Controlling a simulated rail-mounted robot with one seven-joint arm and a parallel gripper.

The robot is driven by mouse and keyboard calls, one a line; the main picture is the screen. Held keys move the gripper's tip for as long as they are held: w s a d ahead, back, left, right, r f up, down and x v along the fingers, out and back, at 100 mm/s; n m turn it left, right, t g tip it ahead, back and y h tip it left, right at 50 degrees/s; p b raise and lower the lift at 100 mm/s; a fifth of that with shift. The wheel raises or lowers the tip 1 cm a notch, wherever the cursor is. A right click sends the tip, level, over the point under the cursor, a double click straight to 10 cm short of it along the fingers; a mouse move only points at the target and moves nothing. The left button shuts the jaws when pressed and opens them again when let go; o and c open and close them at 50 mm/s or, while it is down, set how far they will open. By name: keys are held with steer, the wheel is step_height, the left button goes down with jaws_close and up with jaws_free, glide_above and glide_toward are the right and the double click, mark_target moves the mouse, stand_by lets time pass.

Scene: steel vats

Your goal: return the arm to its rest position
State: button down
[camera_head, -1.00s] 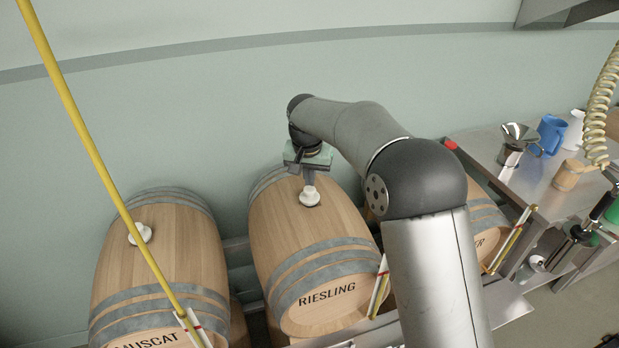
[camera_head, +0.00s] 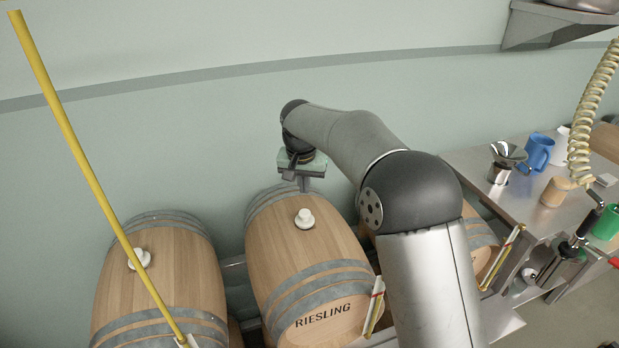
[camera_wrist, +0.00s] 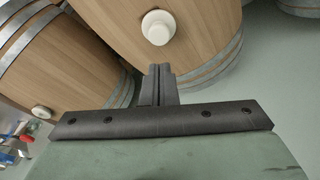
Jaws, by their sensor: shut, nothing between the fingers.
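My gripper (camera_head: 304,185) is above the Riesling barrel (camera_head: 295,262), in front of the green wall. Its fingers are shut together with nothing between them, and they also show in the wrist view (camera_wrist: 158,80). The white bung (camera_head: 305,218) sits in the top of the Riesling barrel, below and apart from the fingertips. In the wrist view the bung (camera_wrist: 158,27) lies just beyond the closed fingers. My arm reaches across the barrel to the right and hides part of it.
The Muscat barrel (camera_head: 165,275) with its white bung (camera_head: 139,258) stands at the left. A yellow pole (camera_head: 90,165) crosses the left foreground. A steel bench (camera_head: 490,165) at the right holds a blue jug (camera_head: 538,150). A coiled hose (camera_head: 592,110) hangs there.

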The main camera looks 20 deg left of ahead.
steer(key=s+d+r, duration=0.2)
steer(key=s+d, duration=0.2)
steer(key=d, duration=0.4)
steer(key=s+d+r+b, duration=0.1)
steer(key=s+d, duration=0.3)
steer(key=d, duration=0.4)
steer(key=s+d+r, duration=0.2)
steer(key=s+d, duration=0.2)
steer(key=d, duration=0.4)
steer(key=s+d+f, duration=0.3)
steer(key=s+d, duration=0.3)
steer(key=s, duration=0.4)
steer(key=s+d+f+m+g, duration=0.1)
steer(key=s+d+f, duration=0.2)
steer(key=s+d, duration=0.3)
steer(key=s, duration=0.5)
steer(key=shift+f+b, duration=0.2)
steer(key=shift+b, duration=0.1)
steer(key=shift+d, duration=0.1)
